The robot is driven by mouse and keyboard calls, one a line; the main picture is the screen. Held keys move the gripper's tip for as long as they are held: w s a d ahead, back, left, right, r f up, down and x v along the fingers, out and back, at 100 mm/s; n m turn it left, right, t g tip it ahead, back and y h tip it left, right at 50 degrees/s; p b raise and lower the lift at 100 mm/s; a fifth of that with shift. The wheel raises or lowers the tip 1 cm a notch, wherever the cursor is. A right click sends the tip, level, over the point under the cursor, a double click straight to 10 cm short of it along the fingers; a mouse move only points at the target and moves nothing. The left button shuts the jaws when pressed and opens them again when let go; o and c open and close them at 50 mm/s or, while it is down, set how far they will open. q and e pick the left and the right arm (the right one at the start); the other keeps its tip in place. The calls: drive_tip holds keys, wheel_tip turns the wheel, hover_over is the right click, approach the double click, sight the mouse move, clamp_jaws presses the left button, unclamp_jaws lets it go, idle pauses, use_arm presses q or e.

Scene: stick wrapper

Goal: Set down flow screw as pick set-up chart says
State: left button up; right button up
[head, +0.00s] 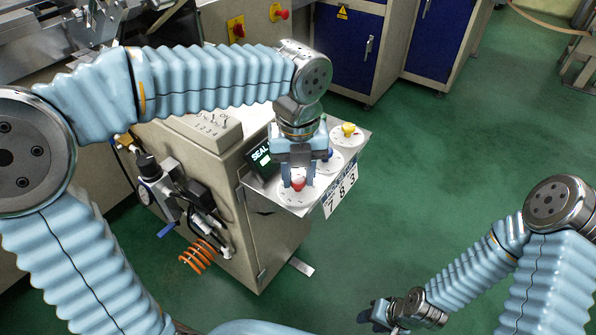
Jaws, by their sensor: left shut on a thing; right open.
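A small shelf (262,197) on the machine's side carries three round white dials with coloured knobs. My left gripper (298,178) points down over the nearest dial (295,198) and is shut on its red knob (298,185). The blue knob (328,154) is partly hidden behind the gripper. The yellow knob (348,129) stands clear on the far dial. A white chart (341,192) on the shelf's front edge reads 7 8 3; its small heading is too small to read. I cannot tell which knob is the flow screw. My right gripper (371,315) is open and empty, low over the floor.
A dark display reading SEAL (260,156) stands behind the dials, partly covered by my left arm. A gauge and valve group (160,185) with an orange coiled hose (197,254) juts from the machine's side. Blue cabinets (347,50) stand behind. The green floor at right is open.

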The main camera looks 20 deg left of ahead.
sight(298, 180)
use_arm(q)
drive_tip(key=o, duration=1)
drive_tip(key=shift+o, duration=0.2)
wheel_tip(298, 180, up, 14)
drive_tip(key=shift+f, duration=0.1)
